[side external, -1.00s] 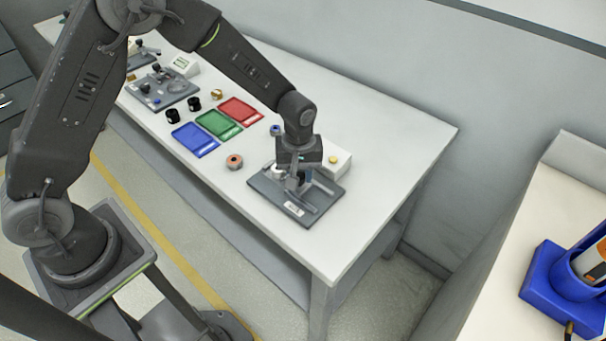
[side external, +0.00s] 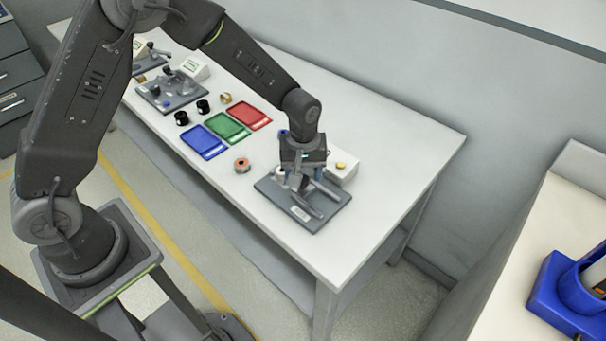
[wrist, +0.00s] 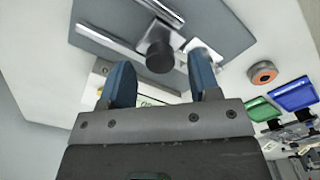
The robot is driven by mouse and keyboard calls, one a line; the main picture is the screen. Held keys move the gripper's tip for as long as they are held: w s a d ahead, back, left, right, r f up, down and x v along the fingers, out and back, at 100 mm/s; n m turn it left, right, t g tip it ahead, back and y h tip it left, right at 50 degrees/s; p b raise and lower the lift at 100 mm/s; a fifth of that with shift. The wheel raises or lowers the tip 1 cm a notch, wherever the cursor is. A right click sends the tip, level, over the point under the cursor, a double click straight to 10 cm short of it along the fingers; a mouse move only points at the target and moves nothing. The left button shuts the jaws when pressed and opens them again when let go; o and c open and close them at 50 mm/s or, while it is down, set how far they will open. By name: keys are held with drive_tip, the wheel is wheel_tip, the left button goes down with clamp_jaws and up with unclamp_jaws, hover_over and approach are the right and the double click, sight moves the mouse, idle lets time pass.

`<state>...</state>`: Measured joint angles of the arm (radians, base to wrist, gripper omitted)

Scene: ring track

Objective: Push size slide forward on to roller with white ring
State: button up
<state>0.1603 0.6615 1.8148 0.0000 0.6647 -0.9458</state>
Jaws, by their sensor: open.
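The grey ring-track plate (side external: 327,210) lies near the table's right end, with metal rails and a white label on it. My gripper (side external: 303,179) is over the plate's back part, pointing down. In the wrist view its two blue fingers (wrist: 161,78) are apart and empty. A dark round knob (wrist: 160,56), apparently part of the slide, shows just beyond and between the fingertips; I cannot tell if they touch it. A small white piece (side external: 281,172), possibly the white ring on its roller, is left of the fingers. The fingers partly hide the slide.
A white box with a yellow button (side external: 341,166) stands close behind the plate. An orange-brown ring (side external: 242,165) lies to the left. Blue (side external: 203,143), green (side external: 228,127) and red (side external: 250,115) trays lie farther left. The table's right end is clear.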

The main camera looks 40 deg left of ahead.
wheel_tip(320, 180, up, 13)
drive_tip(key=shift+f, duration=0.2)
idle(0.3)
drive_tip(key=s+a+r+m+t, duration=0.3)
drive_tip(key=s+a+r+m, duration=0.1)
drive_tip(key=s+r, duration=0.6)
drive_tip(key=s+a+r+m+t, duration=0.1)
drive_tip(key=s+m, duration=0.4)
drive_tip(key=s, duration=0.7)
drive_tip(key=shift+a+r+t, duration=0.35)
drive_tip(key=shift+a+t, duration=0.45)
drive_tip(key=shift+a, duration=0.2)
